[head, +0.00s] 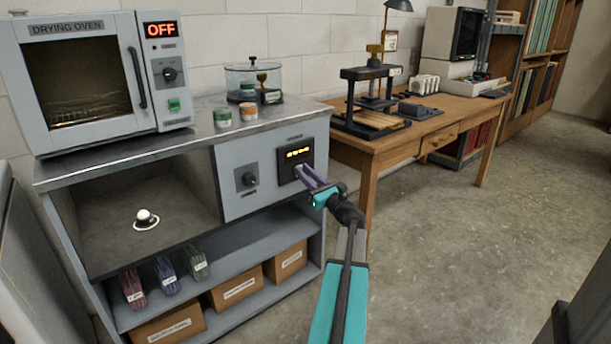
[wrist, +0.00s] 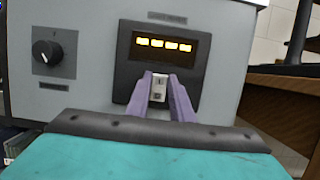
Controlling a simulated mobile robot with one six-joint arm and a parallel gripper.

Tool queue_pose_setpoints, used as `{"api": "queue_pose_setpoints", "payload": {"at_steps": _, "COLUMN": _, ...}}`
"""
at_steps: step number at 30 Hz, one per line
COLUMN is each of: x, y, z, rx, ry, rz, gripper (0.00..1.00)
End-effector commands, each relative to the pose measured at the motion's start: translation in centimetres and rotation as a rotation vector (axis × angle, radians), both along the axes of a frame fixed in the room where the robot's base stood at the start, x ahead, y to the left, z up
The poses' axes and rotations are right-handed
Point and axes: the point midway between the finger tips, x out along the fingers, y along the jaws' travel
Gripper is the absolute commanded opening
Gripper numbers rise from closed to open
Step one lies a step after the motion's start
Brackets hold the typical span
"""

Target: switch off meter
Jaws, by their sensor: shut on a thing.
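The meter (head: 295,158) is a dark panel set in the grey front of the bench, with a lit yellow display (wrist: 163,45) of several characters. A small pale rocker switch (wrist: 158,88) sits below the display in the wrist view. My gripper (head: 302,172) reaches the lower part of the meter. Its two purple fingers (wrist: 159,82) stand on either side of the switch and are shut on it. In the head view the fingers hide the switch.
A black knob (wrist: 46,52) is on the panel left of the meter. The drying oven (head: 90,75) on the bench top reads OFF. Jars (head: 222,117) stand near the bench edge. A wooden table (head: 400,140) stands to the right. The floor (head: 450,250) in front is clear.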

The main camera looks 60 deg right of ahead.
Motion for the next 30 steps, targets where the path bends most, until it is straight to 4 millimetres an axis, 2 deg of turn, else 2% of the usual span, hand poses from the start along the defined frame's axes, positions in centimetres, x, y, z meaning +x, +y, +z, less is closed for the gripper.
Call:
{"api": "queue_pose_setpoints", "payload": {"at_steps": 4, "x": 0.0, "y": 0.0, "z": 0.0, "rx": 0.000, "ry": 0.000, "rz": -0.001, "gripper": 0.00}}
{"api": "queue_pose_setpoints", "payload": {"at_steps": 5, "x": 0.0, "y": 0.0, "z": 0.0, "rx": 0.000, "ry": 0.000, "rz": -0.001, "gripper": 0.24}}
{"api": "queue_pose_setpoints", "payload": {"at_steps": 8, "x": 0.0, "y": 0.0, "z": 0.0, "rx": 0.001, "ry": 0.001, "rz": -0.001, "gripper": 0.39}}
{"api": "queue_pose_setpoints", "payload": {"at_steps": 20, "x": -0.2, "y": 0.1, "z": 0.0, "rx": 0.001, "ry": 0.001, "rz": -0.001, "gripper": 0.39}}
{"api": "queue_pose_setpoints", "payload": {"at_steps": 26, "x": -1.6, "y": 0.6, "z": -0.4, "rx": 0.001, "ry": 0.001, "rz": -0.001, "gripper": 0.39}}
{"api": "queue_pose_setpoints", "payload": {"at_steps": 30, "x": -3.3, "y": 1.1, "z": -0.9, "rx": 0.002, "ry": 0.001, "rz": -0.003, "gripper": 0.39}}
